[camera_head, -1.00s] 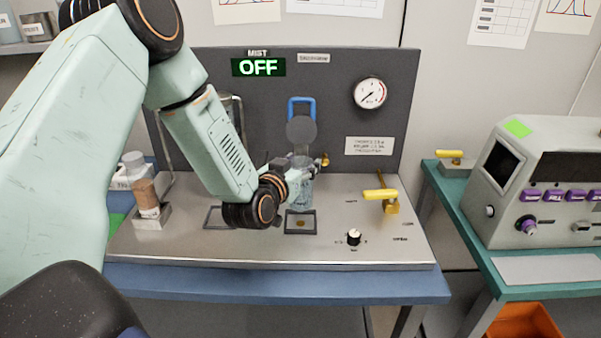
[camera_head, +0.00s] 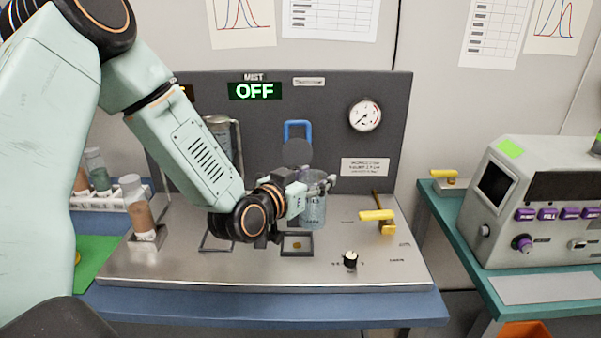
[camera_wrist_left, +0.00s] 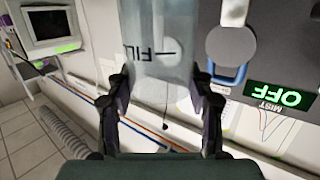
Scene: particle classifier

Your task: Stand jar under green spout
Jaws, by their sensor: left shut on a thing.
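My left gripper (camera_head: 305,194) is shut on a clear jar (camera_head: 314,211) and holds it upright above the steel deck of the dark panel unit. In the left wrist view the jar (camera_wrist_left: 162,45) carries a FILL mark and sits between the two dark fingers (camera_wrist_left: 163,95). The jar is right of and above a square frame (camera_head: 297,254) on the deck. Another square frame (camera_head: 217,249) lies further left, partly behind my arm. I cannot make out a green spout; my arm hides part of the panel. My right gripper is not in view.
A blue handle (camera_head: 298,123) with a grey disc (camera_head: 297,152) is on the panel behind the jar. A yellow-handled valve (camera_head: 377,216) and a black knob (camera_head: 350,260) are at right. A brown-filled vial (camera_head: 137,208) stands at left. The lit sign (camera_head: 254,91) reads OFF.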

